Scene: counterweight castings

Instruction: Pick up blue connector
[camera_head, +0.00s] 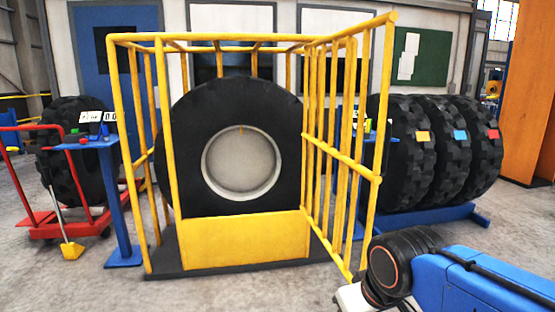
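I cannot make out a blue connector for certain. Small parts lie on two blue stands. The left blue stand (120,205) bears a green part (75,131), a small dark or reddish part and a white card with dark marks (97,117). The right blue stand is partly hidden behind the yellow cage bars, and small yellow-green and dark bits (367,125) show on its top. My blue arm with its dark joint reaches in at the lower right, far in front of both stands. My gripper's fingers are not visible.
A yellow cage (245,240) around a large tyre (200,110) fills the middle, its barred gate swung out at right. A red cart (75,227) and yellow-headed tool (71,250) stand at left. Several tyres (440,150) sit on a blue rack at right. Front floor is clear.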

